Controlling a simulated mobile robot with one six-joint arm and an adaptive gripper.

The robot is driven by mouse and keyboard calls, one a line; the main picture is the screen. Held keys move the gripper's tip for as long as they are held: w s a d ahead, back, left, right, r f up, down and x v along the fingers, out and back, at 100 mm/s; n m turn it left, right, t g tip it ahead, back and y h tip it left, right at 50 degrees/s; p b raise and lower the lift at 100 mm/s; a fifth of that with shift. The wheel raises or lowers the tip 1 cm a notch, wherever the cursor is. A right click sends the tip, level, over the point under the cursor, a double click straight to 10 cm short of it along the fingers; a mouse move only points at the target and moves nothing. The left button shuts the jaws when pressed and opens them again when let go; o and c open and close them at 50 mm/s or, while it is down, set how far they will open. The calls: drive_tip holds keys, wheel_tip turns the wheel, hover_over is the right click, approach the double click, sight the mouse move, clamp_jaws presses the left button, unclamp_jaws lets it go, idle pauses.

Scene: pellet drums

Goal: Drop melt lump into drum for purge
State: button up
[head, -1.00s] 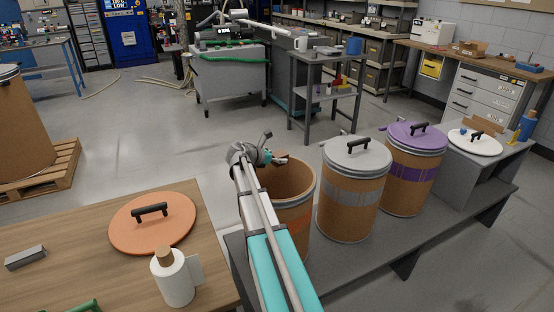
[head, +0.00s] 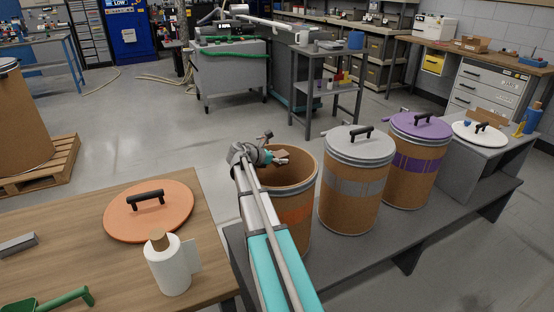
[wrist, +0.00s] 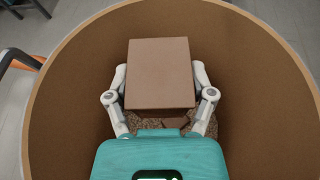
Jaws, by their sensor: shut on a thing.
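The melt lump is a brown, box-shaped block (wrist: 160,75), also visible in the head view (head: 282,160). My gripper (head: 276,157) is shut on it, with one finger on each side of the lump in the wrist view (wrist: 160,96). The open drum (head: 296,213) is brown with an orange label and has no lid on. The gripper and lump are over its mouth. In the wrist view the drum's round rim (wrist: 38,85) surrounds them, and granular material (wrist: 145,123) shows below the lump.
A grey-lidded drum (head: 350,208) and a purple-lidded drum (head: 408,185) stand to the right of the open drum on the dark bench.

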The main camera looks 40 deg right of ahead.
idle(0.3)
drive_tip(key=o, duration=1.1)
drive_tip(key=shift+s, duration=0.15)
